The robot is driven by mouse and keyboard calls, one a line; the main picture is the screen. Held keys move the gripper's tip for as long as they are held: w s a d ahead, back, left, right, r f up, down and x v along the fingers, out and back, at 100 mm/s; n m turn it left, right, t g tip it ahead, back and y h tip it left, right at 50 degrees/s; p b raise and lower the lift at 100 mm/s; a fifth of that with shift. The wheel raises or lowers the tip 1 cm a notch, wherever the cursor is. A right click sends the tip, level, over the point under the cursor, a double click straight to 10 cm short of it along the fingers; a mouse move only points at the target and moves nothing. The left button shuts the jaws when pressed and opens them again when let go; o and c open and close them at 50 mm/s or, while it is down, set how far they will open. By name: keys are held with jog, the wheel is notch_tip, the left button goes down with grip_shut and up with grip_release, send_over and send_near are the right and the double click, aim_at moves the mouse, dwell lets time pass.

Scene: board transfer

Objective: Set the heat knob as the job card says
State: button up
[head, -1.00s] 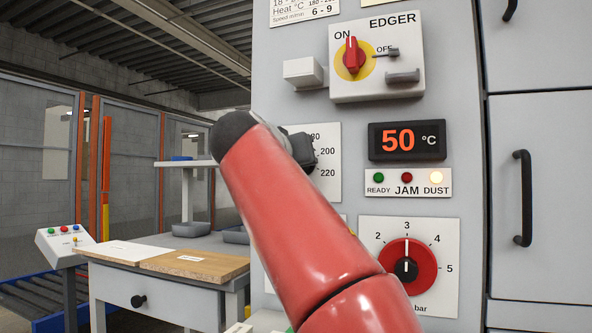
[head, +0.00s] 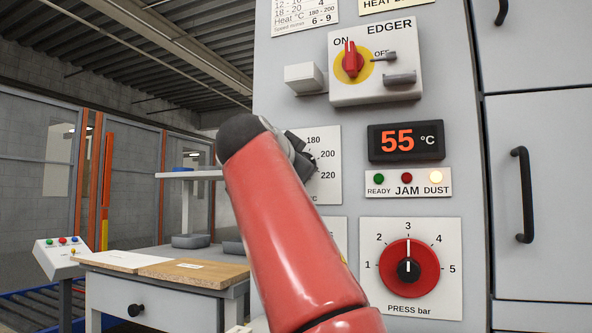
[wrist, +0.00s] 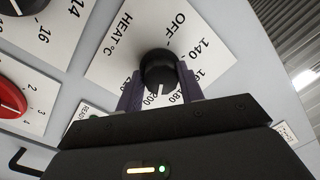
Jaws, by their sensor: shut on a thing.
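The black heat knob (wrist: 157,62) sits on the white HEAT °C dial plate (wrist: 115,55). My gripper (wrist: 160,75) is shut on it, one dark finger on each side. The knob's white mark points between 180 and 200 in the wrist view. In the head view my red arm hides the knob and most of the plate (head: 331,190); 180, 200 and 220 show beside the dark gripper body. The display (head: 406,142) reads 55 °C.
The EDGER switch box (head: 375,60) is above, its red handle at ON. The red press knob (head: 409,267) points to 3. The DUST lamp (head: 436,178) is lit. A bench (head: 150,295) with boards and a button console (head: 62,258) stand at left.

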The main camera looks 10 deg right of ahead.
jog(key=shift+f+m, duration=0.15)
jog(key=shift+m, duration=0.45)
jog(key=o, duration=1)
jog(key=b+v, duration=0.2)
jog(key=v, duration=0.5)
jog(key=shift+s+a+b, duration=0.3)
